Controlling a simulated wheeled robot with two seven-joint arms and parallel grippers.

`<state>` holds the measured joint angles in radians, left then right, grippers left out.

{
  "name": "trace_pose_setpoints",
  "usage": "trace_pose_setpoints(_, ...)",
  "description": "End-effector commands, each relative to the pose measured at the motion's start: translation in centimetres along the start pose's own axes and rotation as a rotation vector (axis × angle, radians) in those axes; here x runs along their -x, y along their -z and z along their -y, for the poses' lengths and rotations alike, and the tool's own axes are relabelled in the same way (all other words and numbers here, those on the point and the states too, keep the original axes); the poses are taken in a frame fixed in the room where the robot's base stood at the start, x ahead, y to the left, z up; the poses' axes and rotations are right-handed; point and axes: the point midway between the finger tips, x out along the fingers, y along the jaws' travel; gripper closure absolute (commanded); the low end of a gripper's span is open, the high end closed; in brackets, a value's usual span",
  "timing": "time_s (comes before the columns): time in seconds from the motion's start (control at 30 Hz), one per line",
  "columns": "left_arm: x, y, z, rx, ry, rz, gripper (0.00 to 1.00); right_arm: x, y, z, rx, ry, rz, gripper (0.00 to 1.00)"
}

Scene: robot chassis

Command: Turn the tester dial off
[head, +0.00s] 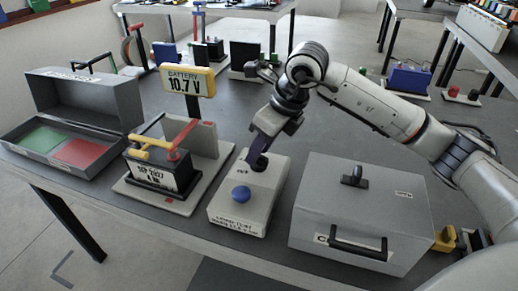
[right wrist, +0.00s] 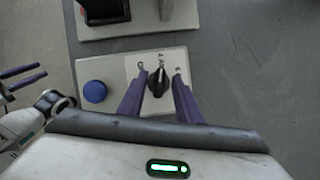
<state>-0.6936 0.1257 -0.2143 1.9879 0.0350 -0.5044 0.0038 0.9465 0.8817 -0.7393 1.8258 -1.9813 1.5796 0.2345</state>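The tester (head: 240,217) is a pale box on the table with a round blue knob (head: 241,194) on top; the knob also shows in the right wrist view (right wrist: 95,91). A small dark dial (right wrist: 158,82) with a pointed handle sits on the same box, mostly hidden by my gripper in the head view. My right gripper (right wrist: 159,69) is open, with one purple finger on each side of the dial; gaps show, and I cannot tell contact. My left gripper (right wrist: 36,75) shows only at the left edge of the right wrist view, with its fingers apart and empty.
A battery (head: 160,172) with red and yellow clamps and a "10.7 V" display (head: 187,80) stands left of the tester. A closed grey case (head: 365,205) stands close on the right. An open grey box (head: 82,105) is at far left. Bare table lies behind the tester.

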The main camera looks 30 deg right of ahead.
Motion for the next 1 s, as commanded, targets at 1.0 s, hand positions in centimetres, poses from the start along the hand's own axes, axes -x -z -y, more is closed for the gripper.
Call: trace_pose_setpoints(1.0, -0.2, 0.3, 0.1, -0.002, 0.000, -0.010, 0.69, -0.5, 0.0, 0.1, 0.076, -0.031, 0.001, 1.00)
